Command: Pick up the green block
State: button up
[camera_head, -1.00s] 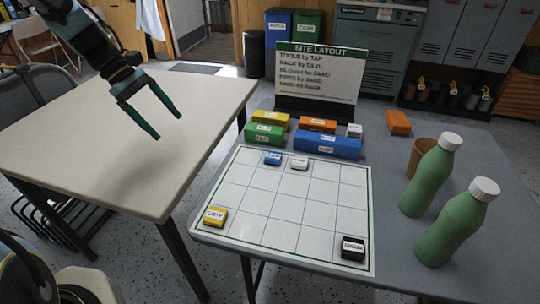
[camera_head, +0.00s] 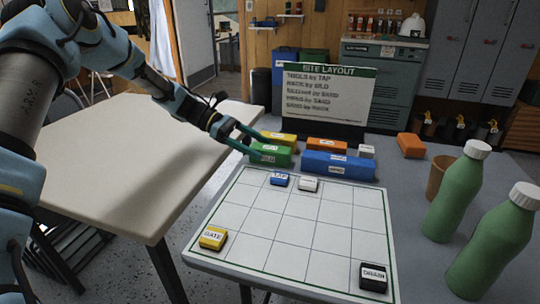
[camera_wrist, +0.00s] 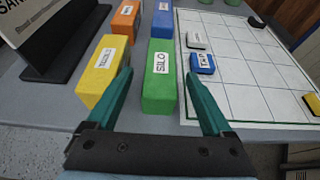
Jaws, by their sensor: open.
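The green block (camera_head: 270,155) lies at the left end of the group of blocks on the grey table, behind the white grid board. In the wrist view the green block (camera_wrist: 160,82) has a white label reading SILO. My gripper (camera_head: 250,144) is at the block, with its teal fingers spread. In the wrist view my gripper (camera_wrist: 158,85) has one finger on each side of the block's near end, the left finger between it and the yellow block (camera_wrist: 104,72). Whether the fingers touch the green block is not clear.
A blue block (camera_head: 338,165) and an orange block (camera_head: 327,146) lie to the right. The sign (camera_head: 325,92) stands behind. The grid board (camera_head: 300,225) holds several small labelled tiles. Two green bottles (camera_head: 458,195) stand at the right. The cream table (camera_head: 130,150) is bare.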

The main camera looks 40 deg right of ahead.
aim_at(290, 164)
jog(key=x, duration=0.5)
jog(key=shift+w+f, duration=0.1)
jog(key=shift+f, duration=0.15)
grip_shut()
dwell(0.4)
